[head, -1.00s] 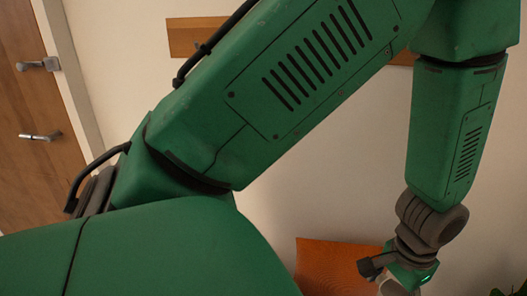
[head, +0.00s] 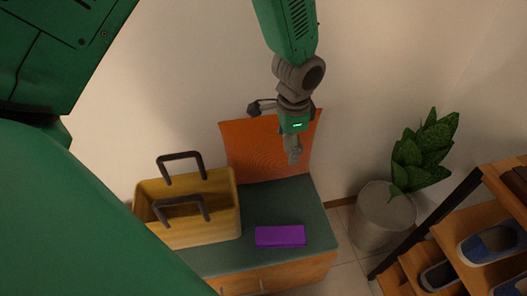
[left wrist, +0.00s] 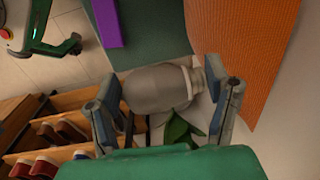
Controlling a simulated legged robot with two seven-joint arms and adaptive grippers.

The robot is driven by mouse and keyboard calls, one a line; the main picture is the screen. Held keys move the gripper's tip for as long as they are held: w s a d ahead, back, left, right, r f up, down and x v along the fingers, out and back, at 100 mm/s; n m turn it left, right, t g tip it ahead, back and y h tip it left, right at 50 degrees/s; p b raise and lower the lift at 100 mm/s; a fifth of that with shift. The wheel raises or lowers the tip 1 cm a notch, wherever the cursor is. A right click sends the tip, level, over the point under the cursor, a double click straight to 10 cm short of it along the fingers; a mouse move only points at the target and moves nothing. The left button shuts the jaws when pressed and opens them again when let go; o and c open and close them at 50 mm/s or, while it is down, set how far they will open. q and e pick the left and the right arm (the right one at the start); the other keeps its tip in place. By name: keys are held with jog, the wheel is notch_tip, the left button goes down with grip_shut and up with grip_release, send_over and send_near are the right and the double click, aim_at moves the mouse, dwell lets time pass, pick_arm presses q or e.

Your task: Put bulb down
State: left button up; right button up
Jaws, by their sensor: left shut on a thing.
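The bulb (left wrist: 158,88) is grey with a paler neck at its right end, and it lies crosswise between the fingers in the left wrist view. My left gripper (left wrist: 168,92) is shut on it, with one finger at each end. In the head view my left gripper (head: 292,140) hangs pointing down in front of the orange backrest, above the bench. The bulb is small and hard to tell from the fingers there. My right gripper is not in view.
A bench with a green top (head: 268,210) holds a yellow basket (head: 215,220) with two dark handles and a purple box (head: 280,236). The orange backrest (head: 262,150) stands behind. A potted plant (head: 385,215) and shoe rack (head: 440,245) stand right. Some bench top is free behind the box.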

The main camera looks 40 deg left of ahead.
aim_at(281, 207)
pick_arm(q)
notch_tip(281, 207, down, 28)
jog(key=b, duration=0.8)
jog(key=shift+r, duration=0.2)
jog(key=o, duration=1.3)
jog(key=shift+c, duration=0.2)
